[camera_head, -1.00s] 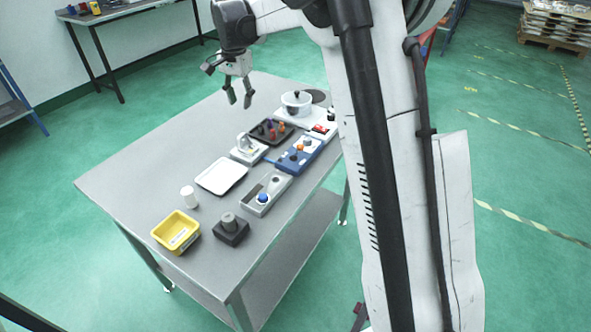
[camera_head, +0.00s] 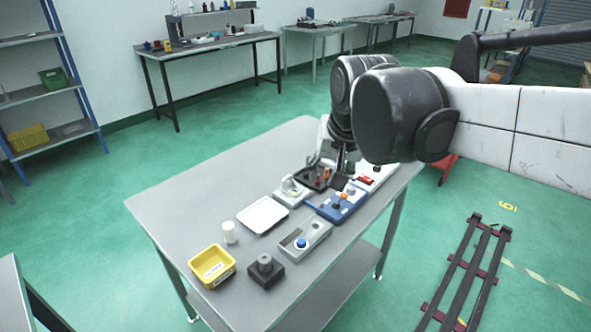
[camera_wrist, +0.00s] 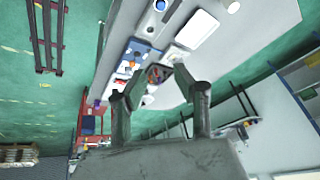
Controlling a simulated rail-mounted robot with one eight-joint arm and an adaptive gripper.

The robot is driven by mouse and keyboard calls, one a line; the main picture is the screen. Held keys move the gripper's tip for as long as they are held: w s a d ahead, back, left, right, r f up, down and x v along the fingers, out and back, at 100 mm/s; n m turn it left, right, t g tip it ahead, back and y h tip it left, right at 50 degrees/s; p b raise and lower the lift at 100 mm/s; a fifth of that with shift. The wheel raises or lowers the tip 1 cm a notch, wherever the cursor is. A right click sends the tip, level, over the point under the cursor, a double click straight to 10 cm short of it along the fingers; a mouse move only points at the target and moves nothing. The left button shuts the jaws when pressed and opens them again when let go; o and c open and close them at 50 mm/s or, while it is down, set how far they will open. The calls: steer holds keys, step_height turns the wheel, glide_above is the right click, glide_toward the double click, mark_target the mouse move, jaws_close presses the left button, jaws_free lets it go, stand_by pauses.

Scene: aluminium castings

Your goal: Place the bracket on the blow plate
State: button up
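A small pale metal part (camera_head: 289,184), which looks like the bracket, stands on a low white base (camera_head: 292,197) in the middle of the bench row. I cannot tell for certain which thing is the blow plate; a flat white rimmed plate (camera_head: 262,215) lies just left of that base. My gripper (camera_wrist: 160,70) is open and empty in the wrist view. Its fingers are apart, with a dark tray of coloured pieces (camera_wrist: 155,75) seen beyond them. In the head view my gripper hangs over the far part of the bench, partly hidden by my arm.
On the grey bench (camera_head: 190,210) are a yellow bin (camera_head: 212,267), a white cylinder (camera_head: 229,232), a dark block with a grey knob (camera_head: 265,270), a grey box with a blue button (camera_head: 303,242) and a blue control box (camera_head: 337,206). The bench's left side is clear.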

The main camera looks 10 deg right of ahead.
steer(key=s+f+n+t, duration=0.2)
steer(key=s+f, duration=0.4)
steer(key=s, duration=0.6)
steer(key=shift+n, duration=0.6)
steer(key=shift+d+f, duration=0.1)
steer(key=shift+c, duration=0.5)
